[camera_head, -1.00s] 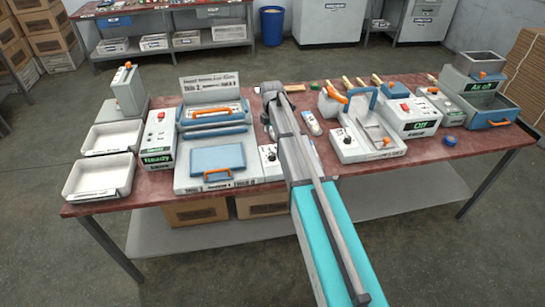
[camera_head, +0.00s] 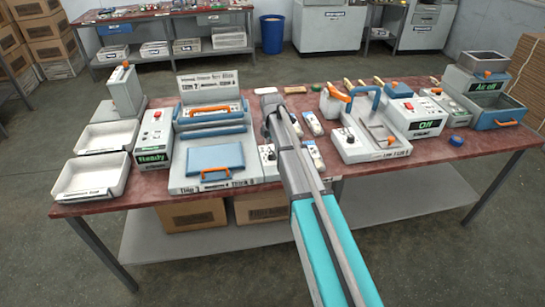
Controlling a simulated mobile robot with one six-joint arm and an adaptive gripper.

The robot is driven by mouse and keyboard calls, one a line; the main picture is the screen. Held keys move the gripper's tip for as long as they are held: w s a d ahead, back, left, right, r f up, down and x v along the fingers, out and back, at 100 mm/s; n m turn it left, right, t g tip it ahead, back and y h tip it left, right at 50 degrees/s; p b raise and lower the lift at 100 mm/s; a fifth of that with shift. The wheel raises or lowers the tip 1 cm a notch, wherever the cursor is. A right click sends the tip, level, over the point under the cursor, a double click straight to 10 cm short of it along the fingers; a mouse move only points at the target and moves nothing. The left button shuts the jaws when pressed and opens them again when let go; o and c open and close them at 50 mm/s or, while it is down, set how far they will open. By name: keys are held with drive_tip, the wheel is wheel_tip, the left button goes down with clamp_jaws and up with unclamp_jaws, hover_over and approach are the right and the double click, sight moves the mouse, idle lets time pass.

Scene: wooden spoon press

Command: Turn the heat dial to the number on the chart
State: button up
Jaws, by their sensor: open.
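A white sign (camera_head: 207,83) with printed lines, apparently the chart, stands behind the blue-lidded press (camera_head: 215,158); its numbers are too small to read surely. A small white control box (camera_head: 267,158) with dark knobs sits right of the press, partly hidden by my arm. I cannot tell whether one knob is the heat dial, or read its setting. My gripper (camera_head: 268,106) is at the arm's far end, over the back of the table, beyond the control box. It is open, though its fingers are hard to make out, and it appears apart from the knobs.
A white box reading "Ready" (camera_head: 153,142) stands left of the press, beside two white trays (camera_head: 92,175). Right of my arm are a clamp station (camera_head: 372,148) with a dark knob, a box reading "Off" (camera_head: 413,117) and a blue bin (camera_head: 495,112). Small items crowd the table's back edge.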

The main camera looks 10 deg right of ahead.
sight(272, 153)
drive_tip(key=shift+f+b, duration=1.35)
drive_tip(key=shift+f, duration=0.3)
drive_tip(key=c, duration=1)
drive_tip(key=shift+d, duration=0.15)
clamp_jaws()
